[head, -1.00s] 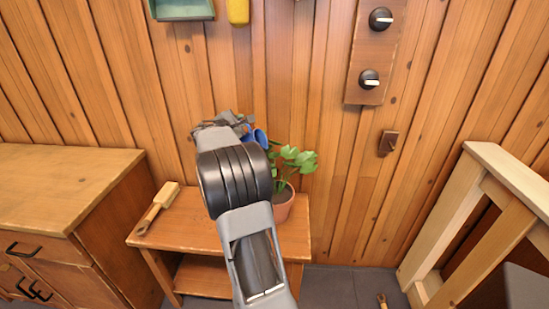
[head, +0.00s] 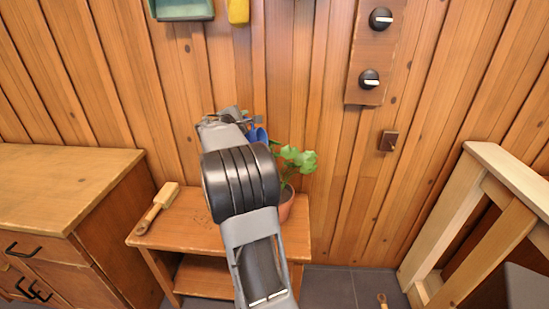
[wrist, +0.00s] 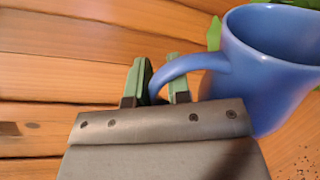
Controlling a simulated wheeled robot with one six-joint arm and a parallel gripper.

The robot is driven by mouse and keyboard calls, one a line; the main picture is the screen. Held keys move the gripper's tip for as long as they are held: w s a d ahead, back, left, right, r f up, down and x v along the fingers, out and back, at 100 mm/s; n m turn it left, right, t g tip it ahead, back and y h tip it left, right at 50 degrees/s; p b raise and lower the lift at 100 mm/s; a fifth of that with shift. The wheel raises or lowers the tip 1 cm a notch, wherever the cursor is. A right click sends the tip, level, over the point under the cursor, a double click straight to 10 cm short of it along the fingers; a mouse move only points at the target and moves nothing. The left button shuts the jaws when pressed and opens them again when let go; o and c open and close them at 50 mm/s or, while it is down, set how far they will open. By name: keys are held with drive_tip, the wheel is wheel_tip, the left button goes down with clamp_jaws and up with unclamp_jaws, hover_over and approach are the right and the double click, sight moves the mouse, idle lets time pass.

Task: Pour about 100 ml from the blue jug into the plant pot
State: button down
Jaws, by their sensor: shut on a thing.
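The blue jug (wrist: 268,75) fills the right of the wrist view, its open mouth showing; no liquid can be made out inside. My gripper (wrist: 157,75) is shut on the jug's handle. In the head view the jug (head: 258,135) is a small blue patch behind my arm, just left of and above the plant, mostly hidden. The terracotta plant pot (head: 286,204) with its green plant (head: 298,160) stands at the right end of the small wooden table, partly covered by my arm. Green leaves (wrist: 214,33) show beside the jug in the wrist view. The jug's exact tilt is unclear.
A wooden-handled brush (head: 156,207) lies at the left of the small table (head: 185,230). A wooden cabinet (head: 60,190) stands to the left, and a pale wooden frame (head: 490,220) to the right. The plank wall is close behind the plant.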

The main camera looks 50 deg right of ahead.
drive_tip(key=shift+s+d+r+m, duration=0.15)
drive_tip(key=shift+s+r+m, duration=0.35)
drive_tip(key=shift+r+m, duration=0.1)
idle(1.1)
drive_tip(key=shift+s+d+r+m+t+b, duration=0.2)
drive_tip(key=shift+s+m+b, duration=0.1)
drive_tip(key=shift+s+b, duration=0.4)
drive_tip(key=shift+s+d+r+m+t+b, duration=0.1)
drive_tip(key=shift+s+d+r+m+b, duration=0.15)
drive_tip(key=shift+s+b, duration=0.4)
